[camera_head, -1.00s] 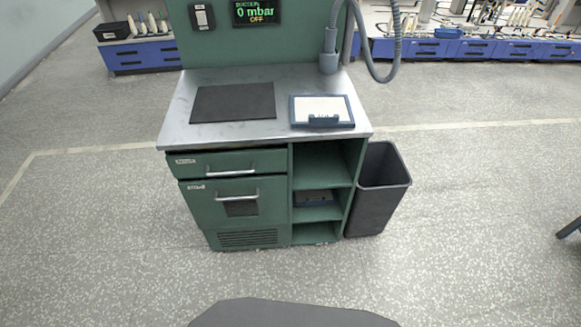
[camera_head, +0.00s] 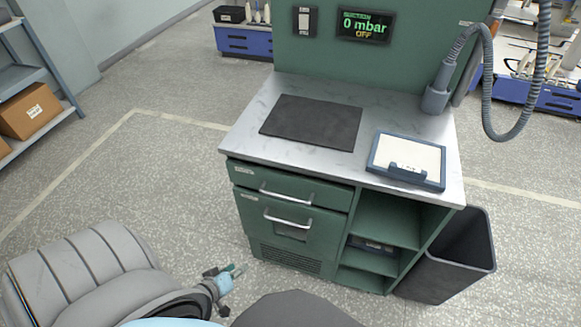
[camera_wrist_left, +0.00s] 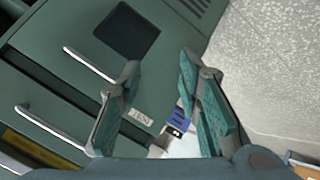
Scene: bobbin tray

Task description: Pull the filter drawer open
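The green cabinet has an upper drawer (camera_head: 290,187) with a bar handle and a taller lower front (camera_head: 290,222) with a bar handle, dark window and vent. Both look shut; their small labels are too blurred to tell which is the filter drawer. My left gripper (camera_head: 228,279) is low, left of and in front of the cabinet, apart from both handles. In the left wrist view it is open and empty, and the lower handle (camera_wrist_left: 90,65) and upper handle (camera_wrist_left: 50,127) lie left of its fingers. My right gripper is not in view.
A tray (camera_head: 405,160) and dark mat (camera_head: 312,122) lie on the worktop. Open shelves (camera_head: 385,220) and a dark bin (camera_head: 455,258) are at the cabinet's right. A grey hose hangs at upper right. A shelf rack with a box (camera_head: 30,110) stands far left. The floor left of the cabinet is clear.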

